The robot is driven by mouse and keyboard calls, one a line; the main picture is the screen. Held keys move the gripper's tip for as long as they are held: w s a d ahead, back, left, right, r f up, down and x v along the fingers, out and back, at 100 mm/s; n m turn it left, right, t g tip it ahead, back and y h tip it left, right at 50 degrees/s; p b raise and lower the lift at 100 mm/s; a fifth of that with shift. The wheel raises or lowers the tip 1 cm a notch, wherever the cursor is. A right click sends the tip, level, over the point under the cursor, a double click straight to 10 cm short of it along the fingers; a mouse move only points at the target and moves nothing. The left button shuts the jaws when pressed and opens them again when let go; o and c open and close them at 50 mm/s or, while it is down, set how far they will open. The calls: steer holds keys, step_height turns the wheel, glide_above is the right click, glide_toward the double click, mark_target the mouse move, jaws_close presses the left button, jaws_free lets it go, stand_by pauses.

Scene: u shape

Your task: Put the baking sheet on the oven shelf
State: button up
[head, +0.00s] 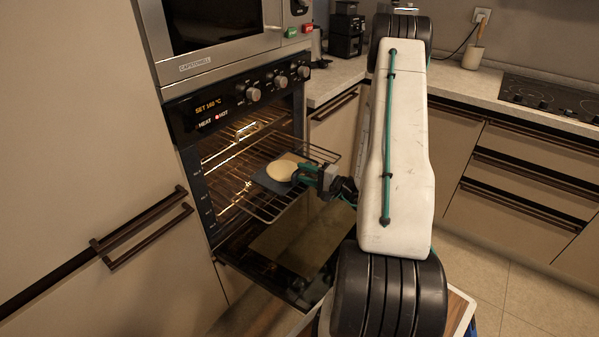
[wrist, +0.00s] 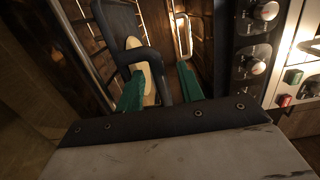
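The dark baking sheet (head: 263,181), with a round pale piece of dough (head: 281,171) on it, lies over the pulled-out wire oven shelf (head: 262,213) and appears to rest on it. The sheet also shows edge-on in the wrist view (wrist: 117,18), with its dark handle loop (wrist: 160,75) towards me. My gripper (head: 304,173) is at the sheet's right end. In the wrist view its green fingers (wrist: 160,90) stand apart on either side of the handle bar, with a visible gap. The contact under the sheet is hidden.
The lit oven is open, its door (head: 290,270) lowered below the shelf. The control panel (head: 250,95) with knobs is above. A microwave (head: 222,30) sits over it. Counter and drawers (head: 520,190) stand at the right. Floor (head: 480,265) is clear there.

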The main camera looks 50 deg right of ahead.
steer(key=v, duration=0.9)
steer(key=w+a+r+n+g+y, duration=0.1)
steer(key=a+r+n+g+y, duration=0.4)
steer(key=a+r+g, duration=0.5)
steer(key=a+r+n+g+y, duration=0.5)
steer(key=a+r, duration=0.4)
steer(key=a, duration=0.6)
steer(key=s+a+r+n+g+h, duration=0.4)
steer(key=s+a+r+h, duration=0.1)
steer(key=s+a+h, duration=0.25)
steer(key=s+r+n+t+h, duration=0.1)
steer(key=s+r+t+h, duration=0.1)
steer(key=s+r+h, duration=0.2)
steer(key=s+h, duration=0.2)
steer(key=s, duration=0.2)
steer(key=shift+s+r+n+t, duration=0.3)
steer(key=shift+r+t, duration=0.1)
